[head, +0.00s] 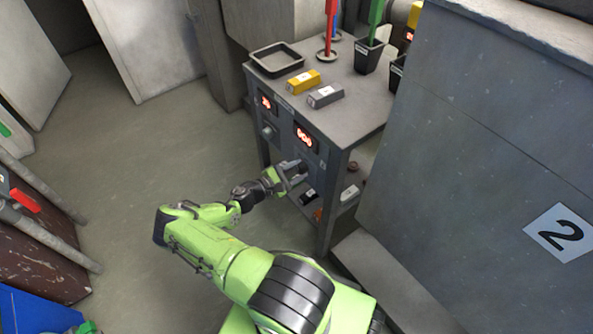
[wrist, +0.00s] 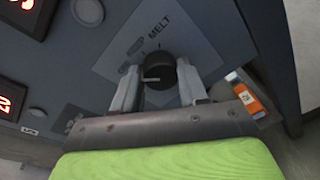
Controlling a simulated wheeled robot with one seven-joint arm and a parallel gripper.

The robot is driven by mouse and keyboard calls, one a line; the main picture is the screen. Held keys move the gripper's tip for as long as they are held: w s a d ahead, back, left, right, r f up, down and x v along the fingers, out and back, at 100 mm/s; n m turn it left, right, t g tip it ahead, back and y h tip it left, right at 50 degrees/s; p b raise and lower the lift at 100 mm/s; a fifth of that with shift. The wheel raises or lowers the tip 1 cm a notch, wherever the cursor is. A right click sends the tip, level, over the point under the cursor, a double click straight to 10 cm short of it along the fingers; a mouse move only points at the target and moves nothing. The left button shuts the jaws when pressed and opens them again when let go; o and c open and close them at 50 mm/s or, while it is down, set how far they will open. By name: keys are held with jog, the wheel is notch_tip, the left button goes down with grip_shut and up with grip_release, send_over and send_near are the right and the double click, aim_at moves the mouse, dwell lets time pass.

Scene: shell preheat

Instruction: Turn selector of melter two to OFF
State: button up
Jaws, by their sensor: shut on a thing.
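The selector is a black round knob (wrist: 158,70) on a pale plate marked MELT (wrist: 172,28), on the front of a dark grey bench (head: 285,113). My gripper (wrist: 160,82) is shut on the knob, with one finger on each side of it. A light pointer mark on the knob points to the left in the wrist view. In the head view my gripper (head: 286,178) is at the bench front, below a lit red display (head: 305,137). The position lettering near the knob is too small to read.
Another display (head: 266,103) and a small knob (head: 267,131) sit farther left on the panel. A tray (head: 275,60), a yellow bar (head: 303,81) and a grey bar (head: 325,96) lie on top. A grey wall with a 2 sign (head: 560,233) stands close on the right.

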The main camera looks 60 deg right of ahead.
jog(key=shift+f, duration=0.1)
dwell(0.4)
jog(key=o, duration=1.1)
jog(key=shift+c, duration=0.2)
jog(key=p+v, duration=0.2)
jog(key=v, duration=1.4)
jog(key=shift+p, duration=0.35)
